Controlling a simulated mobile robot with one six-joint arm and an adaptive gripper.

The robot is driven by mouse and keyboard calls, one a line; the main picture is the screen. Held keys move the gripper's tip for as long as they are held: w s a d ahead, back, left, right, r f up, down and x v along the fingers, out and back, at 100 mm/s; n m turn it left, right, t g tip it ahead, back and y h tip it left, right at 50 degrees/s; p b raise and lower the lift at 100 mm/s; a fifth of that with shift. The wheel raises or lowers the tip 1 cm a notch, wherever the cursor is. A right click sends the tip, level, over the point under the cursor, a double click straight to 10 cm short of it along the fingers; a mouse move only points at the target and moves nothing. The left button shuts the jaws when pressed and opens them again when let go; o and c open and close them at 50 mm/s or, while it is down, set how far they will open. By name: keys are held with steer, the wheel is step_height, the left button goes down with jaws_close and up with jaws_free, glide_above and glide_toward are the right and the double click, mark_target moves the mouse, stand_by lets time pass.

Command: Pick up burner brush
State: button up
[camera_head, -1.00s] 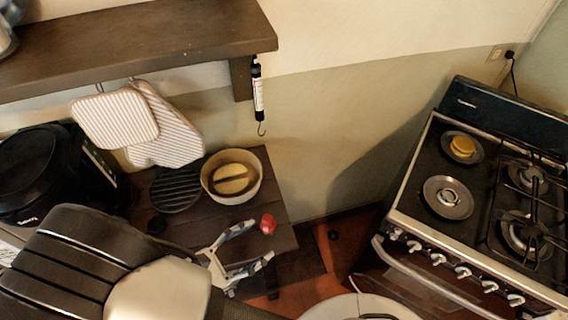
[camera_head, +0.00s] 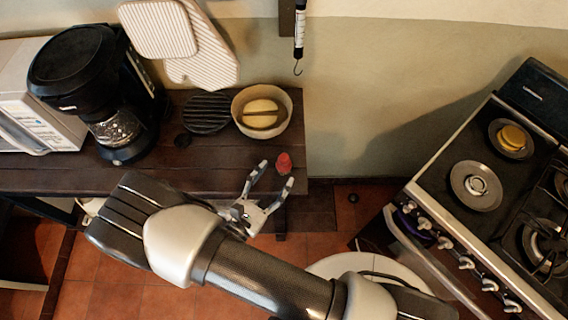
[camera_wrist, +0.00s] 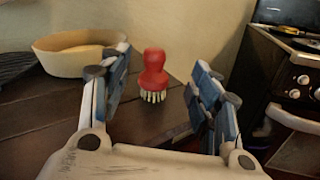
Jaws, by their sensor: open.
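The burner brush (camera_wrist: 153,72) has a red knob handle and pale bristles. It stands upright, bristles down, on the dark wooden table (camera_head: 60,178), near the table's right end. In the head view the brush (camera_head: 284,163) shows as a small red shape just beyond my gripper's fingertips. My gripper (camera_head: 273,176) is open and empty, at the table's front edge, pointing at the brush. In the wrist view the brush appears between the two spread fingers of my gripper (camera_wrist: 160,82), farther off and not touched by either.
A beige bowl (camera_head: 243,122) with a yellowish item stands behind the brush. A black ridged disc (camera_head: 206,113), a coffee maker (camera_head: 99,82) and a microwave (camera_head: 30,112) are to the left. A stove (camera_head: 428,168) stands right, beyond a floor gap.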

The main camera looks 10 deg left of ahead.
mark_target(283, 164)
steer(key=shift+b+x, duration=0.7)
steer(key=shift+x, duration=2.8)
steer(key=shift+a+f, duration=0.15)
steer(key=shift+c, duration=0.2)
steer(key=c, duration=1.2)
